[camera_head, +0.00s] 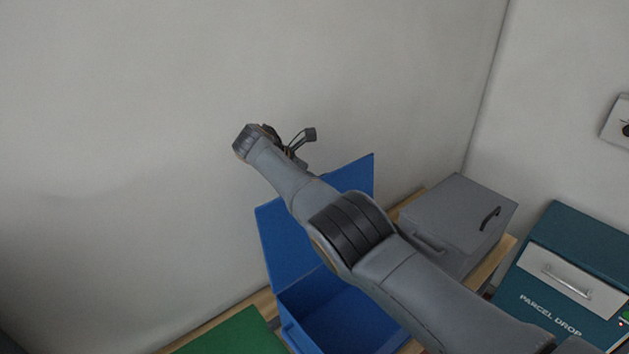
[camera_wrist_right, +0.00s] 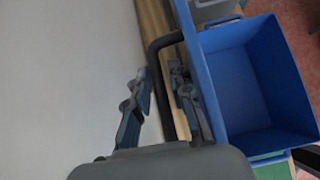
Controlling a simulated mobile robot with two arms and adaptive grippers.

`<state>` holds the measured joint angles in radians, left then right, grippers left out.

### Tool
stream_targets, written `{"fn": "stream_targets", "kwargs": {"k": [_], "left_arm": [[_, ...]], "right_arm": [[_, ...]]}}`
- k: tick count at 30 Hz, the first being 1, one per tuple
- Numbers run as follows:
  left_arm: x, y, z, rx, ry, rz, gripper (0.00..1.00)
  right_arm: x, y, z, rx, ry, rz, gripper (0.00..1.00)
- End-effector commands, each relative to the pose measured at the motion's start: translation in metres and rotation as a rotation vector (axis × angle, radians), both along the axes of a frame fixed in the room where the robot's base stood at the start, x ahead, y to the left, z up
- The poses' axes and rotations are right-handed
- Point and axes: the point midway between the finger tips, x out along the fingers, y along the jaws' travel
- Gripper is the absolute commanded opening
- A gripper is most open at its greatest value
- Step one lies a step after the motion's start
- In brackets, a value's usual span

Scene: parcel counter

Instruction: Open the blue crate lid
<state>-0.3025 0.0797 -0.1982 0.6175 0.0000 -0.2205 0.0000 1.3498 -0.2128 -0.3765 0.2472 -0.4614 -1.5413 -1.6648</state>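The blue crate (camera_head: 345,318) stands on the wooden counter, its inside open to view. Its blue lid (camera_head: 282,238) stands raised at the back, partly hidden behind my right arm. In the right wrist view the crate (camera_wrist_right: 255,75) is at the right and the lid (camera_wrist_right: 203,78) shows nearly edge-on. A dark bar handle (camera_wrist_right: 155,60) stands out from the lid. My right gripper (camera_wrist_right: 160,75) is open, with one finger on each side of the bar. It also shows above the lid in the head view (camera_head: 298,146). My left gripper is not in view.
A grey lidded box (camera_head: 455,215) stands right of the crate. A teal parcel drop box (camera_head: 560,275) is farther right. A green surface (camera_head: 235,335) lies at the front left. The wall (camera_head: 130,130) is close behind the lid.

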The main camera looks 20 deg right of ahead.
Motion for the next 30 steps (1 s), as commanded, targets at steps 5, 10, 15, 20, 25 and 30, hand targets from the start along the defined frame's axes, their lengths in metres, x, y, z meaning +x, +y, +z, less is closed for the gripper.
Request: {"fn": "stream_targets", "kwargs": {"k": [5,10,15,20,25,30], "left_arm": [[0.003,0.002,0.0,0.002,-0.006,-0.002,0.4],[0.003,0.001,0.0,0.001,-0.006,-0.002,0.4],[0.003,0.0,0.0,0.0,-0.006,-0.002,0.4],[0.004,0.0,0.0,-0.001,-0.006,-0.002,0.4],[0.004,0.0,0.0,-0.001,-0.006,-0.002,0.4],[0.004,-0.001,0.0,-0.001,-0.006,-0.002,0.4]], "right_arm": [[0.0,0.004,0.004,-0.001,-0.003,0.003,0.21],[-0.005,0.019,0.02,0.002,-0.006,0.004,0.21],[-0.015,0.044,0.047,0.001,-0.004,0.004,0.21],[-0.023,0.064,0.069,0.001,-0.002,0.002,0.21],[-0.028,0.075,0.081,0.001,0.0,0.0,0.21],[-0.029,0.078,0.084,0.001,0.001,-0.001,0.21]]}}
